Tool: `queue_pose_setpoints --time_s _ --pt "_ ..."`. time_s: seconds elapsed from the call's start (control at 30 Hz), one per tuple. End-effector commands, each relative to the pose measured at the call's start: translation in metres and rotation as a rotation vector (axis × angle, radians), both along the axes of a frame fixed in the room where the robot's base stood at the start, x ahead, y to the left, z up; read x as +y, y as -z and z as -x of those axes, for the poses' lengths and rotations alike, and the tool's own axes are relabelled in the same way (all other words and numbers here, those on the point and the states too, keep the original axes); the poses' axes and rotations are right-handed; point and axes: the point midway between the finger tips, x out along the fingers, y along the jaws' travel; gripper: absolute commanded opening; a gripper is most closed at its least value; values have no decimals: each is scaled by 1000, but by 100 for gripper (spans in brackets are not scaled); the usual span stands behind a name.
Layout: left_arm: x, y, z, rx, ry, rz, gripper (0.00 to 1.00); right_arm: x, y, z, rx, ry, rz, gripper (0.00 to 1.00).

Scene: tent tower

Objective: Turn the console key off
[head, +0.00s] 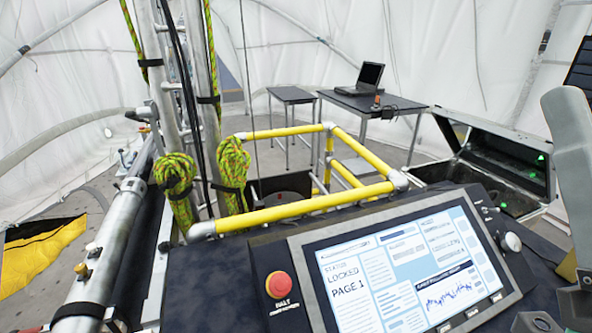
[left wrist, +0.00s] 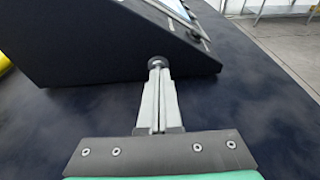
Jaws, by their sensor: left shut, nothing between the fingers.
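The dark console (head: 215,285) fills the front of the head view. Its lit screen (head: 405,270) reads "LOCKED" and "PAGE 1". In the left wrist view the side of the console (left wrist: 95,50) faces me, with a small dark round fitting (left wrist: 157,62) low on it. I cannot make out whether this is the key or how it is turned. My left gripper (left wrist: 158,72) is shut and empty, its fingertips right at this fitting; whether they touch it is unclear. The left gripper is out of the head view. My right gripper is not recognisable in either view.
A red button (head: 279,285) sits left of the screen; a pale knob (head: 512,242) sits right of it. Yellow rails (head: 300,208) stand behind the console. An open dark case (head: 490,165) is at right. A laptop (head: 365,78) stands on a far table.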

Motion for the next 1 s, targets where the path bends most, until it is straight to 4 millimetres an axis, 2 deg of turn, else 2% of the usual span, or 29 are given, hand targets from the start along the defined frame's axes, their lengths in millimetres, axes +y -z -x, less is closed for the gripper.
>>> queue_pose_setpoints --time_s 0.7,1.0 --pt "3 2 -7 0 -1 0 0 0 23 0 0 0 0 50" --pt "3 1 -8 -1 -1 0 0 0 25 0 0 0 0 50"
